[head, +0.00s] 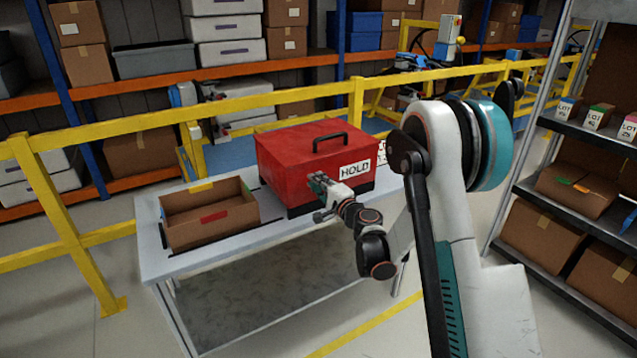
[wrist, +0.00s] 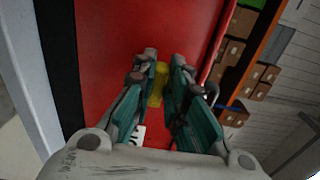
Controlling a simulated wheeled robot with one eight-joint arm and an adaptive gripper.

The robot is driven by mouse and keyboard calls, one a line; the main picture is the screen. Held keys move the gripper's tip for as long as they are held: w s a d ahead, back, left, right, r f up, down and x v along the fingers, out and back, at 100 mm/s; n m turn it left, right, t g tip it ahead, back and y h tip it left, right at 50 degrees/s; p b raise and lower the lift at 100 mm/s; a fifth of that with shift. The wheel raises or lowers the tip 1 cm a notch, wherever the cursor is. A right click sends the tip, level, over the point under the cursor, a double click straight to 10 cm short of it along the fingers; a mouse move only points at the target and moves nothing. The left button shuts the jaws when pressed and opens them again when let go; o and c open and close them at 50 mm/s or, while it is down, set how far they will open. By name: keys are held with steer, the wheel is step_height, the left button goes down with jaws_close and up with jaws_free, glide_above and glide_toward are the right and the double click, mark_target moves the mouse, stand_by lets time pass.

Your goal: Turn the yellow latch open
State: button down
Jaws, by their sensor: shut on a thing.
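The red box (head: 290,150) stands on the white table, its lid down, with a black handle on top and a white HOLD label on its front. My gripper (head: 318,182) is at the front face of this box, left of the label. In the wrist view, the yellow latch (wrist: 157,88) shows between the two fingers of my gripper (wrist: 164,66), against the red front (wrist: 112,60). The fingers are shut on the latch. They hide part of it, and its exact angle is hard to tell. In the head view the latch is hidden behind my gripper.
An open cardboard box (head: 210,228) with coloured tags sits left of the red box on the white table (head: 150,245). A yellow railing (head: 250,103) runs behind the table. A dark shelf (head: 560,207) with cartons stands at the right.

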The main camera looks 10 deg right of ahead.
steer(key=shift+f+n, duration=0.1)
steer(key=shift+n, duration=0.2)
steer(key=c, duration=1.6)
jaws_free()
steer(key=shift+s, duration=0.1)
steer(key=v, duration=1.2)
